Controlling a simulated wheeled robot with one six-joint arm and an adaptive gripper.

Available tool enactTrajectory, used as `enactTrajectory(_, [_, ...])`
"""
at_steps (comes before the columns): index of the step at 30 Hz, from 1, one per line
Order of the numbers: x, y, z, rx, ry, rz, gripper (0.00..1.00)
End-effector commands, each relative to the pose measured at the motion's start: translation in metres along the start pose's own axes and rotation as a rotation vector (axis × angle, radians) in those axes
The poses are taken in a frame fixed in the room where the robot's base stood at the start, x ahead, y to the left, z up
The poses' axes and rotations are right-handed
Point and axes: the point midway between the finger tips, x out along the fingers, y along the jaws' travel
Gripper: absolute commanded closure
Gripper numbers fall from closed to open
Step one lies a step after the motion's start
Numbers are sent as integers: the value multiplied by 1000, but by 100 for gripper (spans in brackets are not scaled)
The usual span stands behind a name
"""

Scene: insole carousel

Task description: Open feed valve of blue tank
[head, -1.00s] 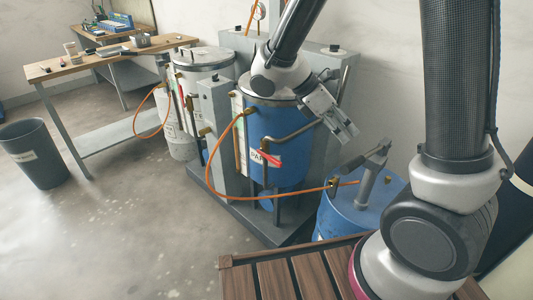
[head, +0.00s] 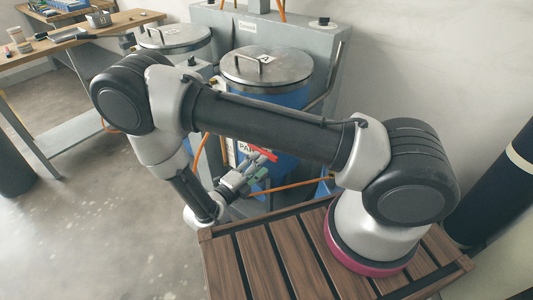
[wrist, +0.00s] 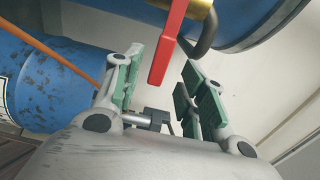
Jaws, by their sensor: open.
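The blue tank (head: 285,170) stands beyond my arm in the head view, with a steel lid (head: 268,66) marked A; my arm hides part of its body. Its red valve handle (head: 262,153) is at the front, by a white label. In the wrist view the red handle (wrist: 168,45) hangs from a brass fitting (wrist: 192,9), and its free end reaches between the fingers. My gripper (wrist: 162,68) is open with green pads, one on each side of the handle, with visible gaps. In the head view my gripper (head: 250,170) is just below the handle.
A worn blue drum (wrist: 50,88) and an orange hose (wrist: 52,56) are at left in the wrist view. A second lidded tank (head: 175,38) stands left of the blue tank. A workbench (head: 75,45) is at far left. Open floor (head: 100,220) lies at lower left.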

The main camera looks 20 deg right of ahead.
Motion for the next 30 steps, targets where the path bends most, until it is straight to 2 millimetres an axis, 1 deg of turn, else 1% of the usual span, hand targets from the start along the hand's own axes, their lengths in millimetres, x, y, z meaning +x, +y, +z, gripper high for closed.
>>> enactTrajectory(1, [10,0,-1,-1,7,0,59])
enactTrajectory(3, [23,-1,-2,-1,8,-1,59])
enactTrajectory(9, [51,0,-1,2,7,1,59])
enactTrajectory(13, [59,-1,-1,3,4,1,59])
enactTrajectory(20, [60,-1,-1,3,4,1,59])
enactTrajectory(21, [60,-1,-1,3,4,1,61])
enactTrajectory(22, [60,-1,-1,3,4,1,66])
enactTrajectory(26, [60,-1,-1,4,4,1,90])
enactTrajectory(27, [60,-1,-1,4,4,1,97])
enactTrajectory(28, [60,-1,-1,4,4,1,100])
enactTrajectory(30, [60,-1,-1,4,4,1,100])
